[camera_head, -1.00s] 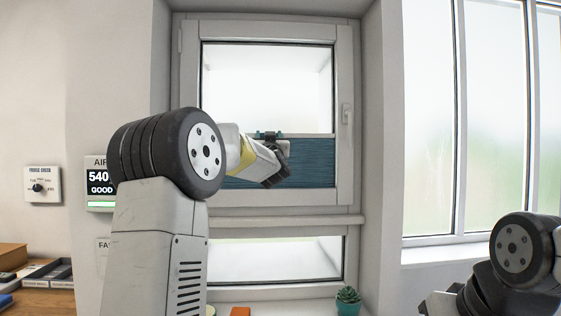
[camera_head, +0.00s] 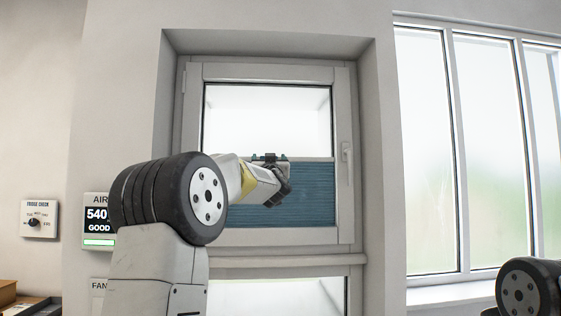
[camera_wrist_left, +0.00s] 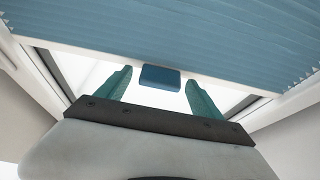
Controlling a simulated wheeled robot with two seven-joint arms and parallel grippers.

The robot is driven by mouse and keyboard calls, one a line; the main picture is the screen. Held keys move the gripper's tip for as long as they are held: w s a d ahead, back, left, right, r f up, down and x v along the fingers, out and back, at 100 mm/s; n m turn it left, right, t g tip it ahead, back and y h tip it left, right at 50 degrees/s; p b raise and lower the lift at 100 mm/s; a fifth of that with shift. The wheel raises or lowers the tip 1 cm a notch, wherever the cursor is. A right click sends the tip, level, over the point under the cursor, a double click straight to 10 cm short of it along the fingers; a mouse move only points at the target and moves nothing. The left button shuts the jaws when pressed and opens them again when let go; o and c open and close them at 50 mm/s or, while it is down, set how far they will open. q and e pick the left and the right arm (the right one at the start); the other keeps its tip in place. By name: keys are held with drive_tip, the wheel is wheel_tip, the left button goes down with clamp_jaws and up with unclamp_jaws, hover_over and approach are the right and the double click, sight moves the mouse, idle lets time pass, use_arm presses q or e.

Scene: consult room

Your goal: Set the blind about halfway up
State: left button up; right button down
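The blue pleated blind (camera_head: 312,195) covers roughly the lower half of the window pane, with clear glass above its rail (camera_head: 318,160). In the left wrist view the blind (camera_wrist_left: 220,35) fills the top, edged by a white rail. A small blue tab (camera_wrist_left: 160,77) sticks out from the rail. My left gripper (camera_head: 270,158) is at the rail. Its two green fingers (camera_wrist_left: 158,90) stand apart on either side of the tab, with a visible gap at each side. My right gripper is out of view.
The window frame (camera_head: 192,150) surrounds the blind, with a handle (camera_head: 346,152) on its right side. An air display (camera_head: 98,220) and a fridge dial (camera_head: 39,219) are on the left wall. A lower pane (camera_head: 275,297) lies below, and tall windows (camera_head: 500,150) stand at right.

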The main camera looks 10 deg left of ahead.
use_arm(q)
drive_tip(key=v, duration=0.8)
idle(0.5)
drive_tip(key=s+d+f+m+g+h, duration=0.2)
drive_tip(key=s+f+g, duration=0.5)
drive_tip(key=s+f, duration=1.1)
drive_tip(key=s+d+f+m+g+h, duration=0.1)
drive_tip(key=s+d+f+g+h, duration=0.3)
drive_tip(key=s+f, duration=1.4)
drive_tip(key=s+g+h, duration=0.1)
drive_tip(key=g+h, duration=0.1)
drive_tip(key=g, duration=0.2)
drive_tip(key=shift+s+f+m+g, duration=0.25)
drive_tip(key=shift+f+m+g, duration=0.05)
drive_tip(key=shift+m, duration=0.1)
